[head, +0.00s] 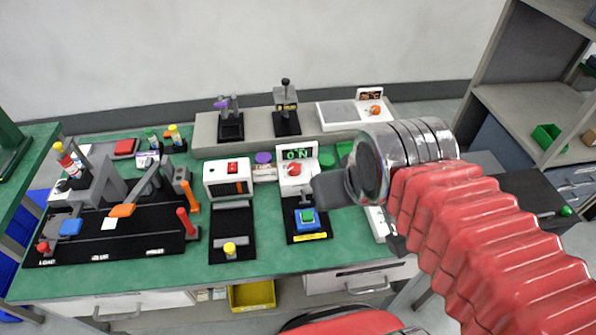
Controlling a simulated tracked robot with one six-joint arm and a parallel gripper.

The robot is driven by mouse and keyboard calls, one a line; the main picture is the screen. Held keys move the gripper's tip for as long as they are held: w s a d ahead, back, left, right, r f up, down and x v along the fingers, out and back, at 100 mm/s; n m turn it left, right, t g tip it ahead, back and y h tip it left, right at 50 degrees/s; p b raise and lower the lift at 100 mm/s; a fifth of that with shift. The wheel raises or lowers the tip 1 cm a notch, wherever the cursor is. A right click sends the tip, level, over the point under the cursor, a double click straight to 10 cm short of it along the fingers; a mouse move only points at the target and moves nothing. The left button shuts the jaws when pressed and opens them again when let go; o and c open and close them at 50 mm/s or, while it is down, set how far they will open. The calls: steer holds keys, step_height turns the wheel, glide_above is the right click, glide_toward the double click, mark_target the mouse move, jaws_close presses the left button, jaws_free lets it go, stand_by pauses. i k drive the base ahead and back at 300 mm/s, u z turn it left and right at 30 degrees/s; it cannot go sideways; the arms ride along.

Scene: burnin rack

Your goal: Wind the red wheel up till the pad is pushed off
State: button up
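A red wheel-like knob (294,169) sits on the front of a small white device (297,184) in the middle of the green bench. A dark display above it shows green characters that read like "0 N". My gripper (318,188) is a dark grey block at the end of my arm, just right of and in front of this device in the picture. I see it from behind and the side, so its finger opening is hidden. No contact with the wheel is visible.
Left of the wheel stands a white box with a red button (231,178). Lever fixtures (120,222) fill the bench's left. A grey shelf (262,129) behind carries more devices, including one with an orange-red knob (375,109).

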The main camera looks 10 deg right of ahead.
mark_target(293, 169)
steer(key=k, duration=0.35)
steer(key=u, duration=0.55)
steer(key=i, duration=0.7)
steer(key=u, duration=0.15)
